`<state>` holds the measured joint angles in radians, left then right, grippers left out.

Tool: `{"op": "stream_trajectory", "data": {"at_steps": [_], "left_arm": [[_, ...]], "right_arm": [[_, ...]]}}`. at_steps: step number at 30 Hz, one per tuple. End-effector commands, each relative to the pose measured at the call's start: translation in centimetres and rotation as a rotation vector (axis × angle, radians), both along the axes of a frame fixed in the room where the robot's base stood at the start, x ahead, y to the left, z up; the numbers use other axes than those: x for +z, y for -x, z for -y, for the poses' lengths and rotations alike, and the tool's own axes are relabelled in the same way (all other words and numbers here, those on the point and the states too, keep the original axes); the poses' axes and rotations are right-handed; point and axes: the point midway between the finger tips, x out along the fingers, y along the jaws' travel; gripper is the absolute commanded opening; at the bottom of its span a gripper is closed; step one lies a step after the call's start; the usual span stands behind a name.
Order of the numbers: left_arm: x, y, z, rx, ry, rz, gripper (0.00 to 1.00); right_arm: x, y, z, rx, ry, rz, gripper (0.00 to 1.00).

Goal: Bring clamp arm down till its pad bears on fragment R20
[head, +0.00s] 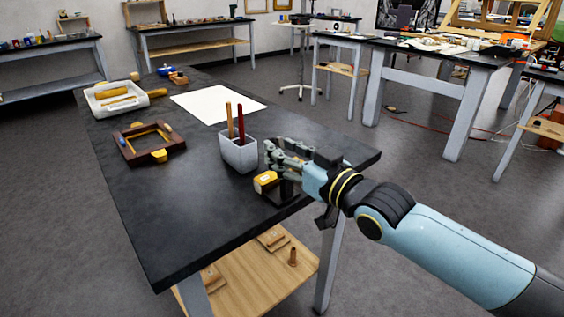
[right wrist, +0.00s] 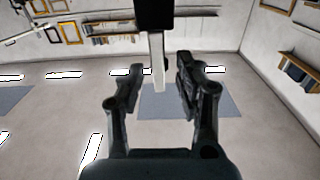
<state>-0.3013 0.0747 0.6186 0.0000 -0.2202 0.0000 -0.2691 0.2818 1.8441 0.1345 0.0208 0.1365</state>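My right gripper (head: 275,155) is over the near right part of the dark table. In the right wrist view its two fingers (right wrist: 158,80) stand apart. A bar, black above and pale below (right wrist: 157,62), shows between them with a gap on each side; it may be the clamp arm, but I cannot be sure. Just below the gripper in the head view is a yellow block with a pale patch (head: 265,181), perhaps fragment R20, at a dark stand (head: 282,196). The gripper hides part of the stand, and any pad contact cannot be made out. My left gripper is not in view.
A grey cup (head: 238,155) with two upright sticks stands close left of the gripper. A brown wooden frame (head: 128,150), a white tray (head: 97,101) and a white sheet (head: 217,104) lie farther left and back. The table's front middle is clear.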

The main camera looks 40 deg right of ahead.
Motion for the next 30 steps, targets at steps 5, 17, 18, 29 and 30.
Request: {"op": "stream_trajectory", "data": {"at_steps": [5, 17, 18, 29, 30], "left_arm": [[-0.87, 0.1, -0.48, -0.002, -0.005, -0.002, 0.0], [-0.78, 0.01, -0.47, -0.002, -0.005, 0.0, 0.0], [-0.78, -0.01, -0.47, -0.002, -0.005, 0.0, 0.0], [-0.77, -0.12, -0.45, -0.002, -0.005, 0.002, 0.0], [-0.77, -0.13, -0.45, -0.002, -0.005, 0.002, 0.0]], "right_arm": [[-0.06, -0.68, -0.05, 0.0, 0.0, -0.001, 0.35], [0.1, -0.72, -0.06, 0.0, 0.001, -0.001, 0.16], [0.09, -0.72, -0.06, 0.0, 0.001, -0.001, 0.11], [0.05, -0.7, -0.05, 0.0, 0.001, -0.001, 0.0], [0.05, -0.7, -0.05, 0.0, 0.001, -0.001, 0.0]]}}
